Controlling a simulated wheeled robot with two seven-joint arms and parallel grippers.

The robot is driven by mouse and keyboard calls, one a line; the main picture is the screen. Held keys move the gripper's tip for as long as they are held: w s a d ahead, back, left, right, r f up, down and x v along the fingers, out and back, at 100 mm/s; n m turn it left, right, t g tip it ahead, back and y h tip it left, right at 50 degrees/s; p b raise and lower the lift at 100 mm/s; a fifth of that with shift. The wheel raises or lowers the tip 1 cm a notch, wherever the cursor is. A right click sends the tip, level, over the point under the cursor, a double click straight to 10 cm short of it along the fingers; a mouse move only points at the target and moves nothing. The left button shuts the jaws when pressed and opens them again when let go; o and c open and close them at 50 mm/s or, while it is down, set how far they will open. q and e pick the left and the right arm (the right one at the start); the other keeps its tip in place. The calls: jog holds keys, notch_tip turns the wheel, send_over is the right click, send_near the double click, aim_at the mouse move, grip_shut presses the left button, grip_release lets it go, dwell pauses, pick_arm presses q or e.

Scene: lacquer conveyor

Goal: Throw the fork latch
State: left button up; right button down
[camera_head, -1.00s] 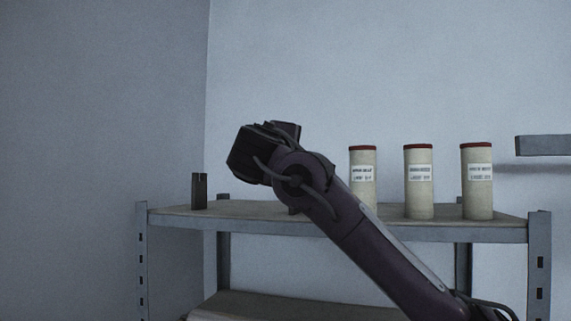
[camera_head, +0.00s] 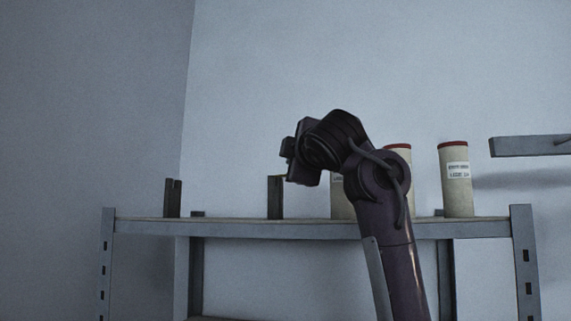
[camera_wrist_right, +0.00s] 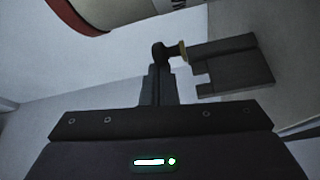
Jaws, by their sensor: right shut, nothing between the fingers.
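Two dark upright posts stand on the shelf in the head view: a left post (camera_head: 173,198) with a notched top, and a second post (camera_head: 275,198) closer to my right gripper. My right gripper (camera_head: 288,153) is above and just right of the second post, pointing left. In the right wrist view a dark stepped block (camera_wrist_right: 235,72) lies right of the shut, empty fingers (camera_wrist_right: 157,85). A dark rounded knob (camera_wrist_right: 160,51) with a brass-coloured ring beside it shows at the fingertips; I cannot tell whether they touch. My left gripper is out of view.
Cream canisters with red rims stand on the shelf (camera_head: 300,228); the right canister (camera_head: 456,180) is clear, others are partly behind my right arm. A canister (camera_wrist_right: 85,12) also shows in the wrist view. A grey bar (camera_head: 530,146) is on the wall at right.

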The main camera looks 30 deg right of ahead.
jog(key=shift+w+d, duration=0.2)
jog(key=shift+d, duration=0.8)
